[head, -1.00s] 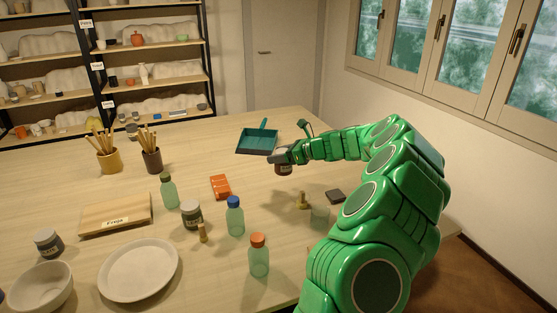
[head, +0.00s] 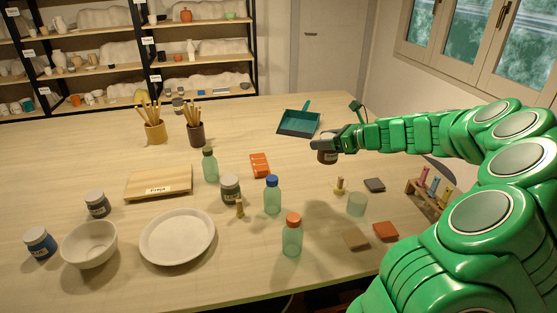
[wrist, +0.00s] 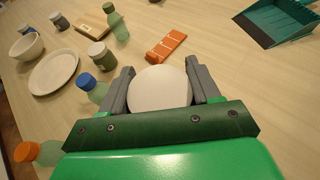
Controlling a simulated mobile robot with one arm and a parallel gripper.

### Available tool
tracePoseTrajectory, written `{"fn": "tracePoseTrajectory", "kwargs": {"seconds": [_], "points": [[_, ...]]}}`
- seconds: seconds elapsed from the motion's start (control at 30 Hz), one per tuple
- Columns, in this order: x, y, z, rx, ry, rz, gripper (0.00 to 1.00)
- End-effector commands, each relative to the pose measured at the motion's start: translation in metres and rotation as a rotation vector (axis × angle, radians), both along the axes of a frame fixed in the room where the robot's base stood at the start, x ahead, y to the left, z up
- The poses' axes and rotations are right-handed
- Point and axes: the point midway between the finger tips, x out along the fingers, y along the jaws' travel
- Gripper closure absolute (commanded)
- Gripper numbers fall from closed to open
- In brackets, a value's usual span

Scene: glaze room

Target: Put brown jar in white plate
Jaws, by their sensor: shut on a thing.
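The brown jar (head: 326,156) is held in my gripper (head: 326,145), above the right part of the table. In the wrist view its pale round lid (wrist: 161,88) sits between the two grey fingers of my gripper (wrist: 163,86), with a finger on each side. The jar's body is hidden below its lid there. The white plate (head: 177,237) lies flat and empty on the table at the front left, well away from my gripper. The plate also shows at the upper left of the wrist view (wrist: 54,72).
A white bowl (head: 89,245) stands left of the plate. A teal dustpan (head: 298,121) lies behind.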

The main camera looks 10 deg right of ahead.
Motion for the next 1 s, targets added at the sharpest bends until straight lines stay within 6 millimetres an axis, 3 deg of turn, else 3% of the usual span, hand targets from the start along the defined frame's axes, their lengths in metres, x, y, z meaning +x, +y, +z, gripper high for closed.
{"fn": "tracePoseTrajectory", "kwargs": {"seconds": [0.17,0.47,0.67,1.0], "points": [[-0.008,0.047,0.005,0.007,-0.004,0.067,0.80],[-0.043,0.163,0.015,0.015,-0.015,0.240,0.80],[-0.082,0.237,0.019,0.019,-0.017,0.359,0.80],[-0.168,0.345,0.018,0.011,-0.008,0.558,0.80]]}}
